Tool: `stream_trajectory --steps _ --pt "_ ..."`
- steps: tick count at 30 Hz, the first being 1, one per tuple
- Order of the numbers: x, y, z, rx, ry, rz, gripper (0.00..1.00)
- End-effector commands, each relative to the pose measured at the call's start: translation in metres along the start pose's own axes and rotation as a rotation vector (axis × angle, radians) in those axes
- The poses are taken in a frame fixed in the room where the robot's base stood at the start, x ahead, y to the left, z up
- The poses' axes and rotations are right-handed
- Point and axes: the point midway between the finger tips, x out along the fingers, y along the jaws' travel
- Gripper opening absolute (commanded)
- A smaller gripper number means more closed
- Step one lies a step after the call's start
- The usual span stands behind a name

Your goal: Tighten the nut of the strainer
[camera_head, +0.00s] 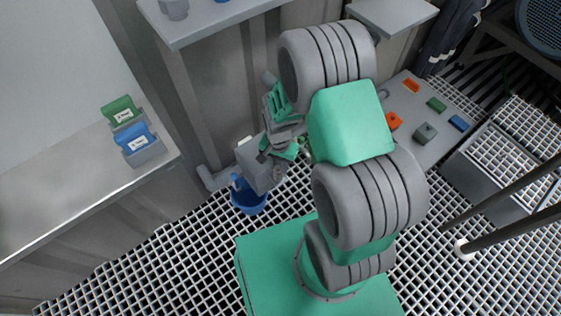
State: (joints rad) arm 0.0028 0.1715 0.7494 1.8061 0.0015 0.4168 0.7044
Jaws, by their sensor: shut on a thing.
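The strainer appears as a grey body (257,168) low by the wall, joined to grey pipework, above a blue bucket (248,199). My gripper (283,153) reaches down to its upper right side and is shut on a part there. That part, which appears to be the strainer's nut, is mostly hidden by the gripper and too small to make out. How far the nut sits on its thread cannot be seen.
A grey bench (75,205) at left carries a green-topped block (120,111) and a blue-topped block (140,143). A grey panel (440,150) with orange, green and blue pieces lies right of my arm. Dark sloping bars (500,225) stand at right over grating.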

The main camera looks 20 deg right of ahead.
Motion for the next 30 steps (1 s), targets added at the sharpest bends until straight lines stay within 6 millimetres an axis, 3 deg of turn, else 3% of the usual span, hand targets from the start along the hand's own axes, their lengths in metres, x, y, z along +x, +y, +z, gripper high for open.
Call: stream_trajectory --steps 18,19,26,30 --pt "-0.0024 -0.0045 -0.0037 0.04 0.009 -0.011 0.0" --pt "-0.0024 -0.0046 -0.0037 0.04 0.009 -0.012 0.3" --pt "-0.0015 -0.0026 -0.0024 0.041 0.005 -0.007 0.49" --pt "-0.001 -0.0016 -0.0016 0.041 0.003 -0.005 0.49"
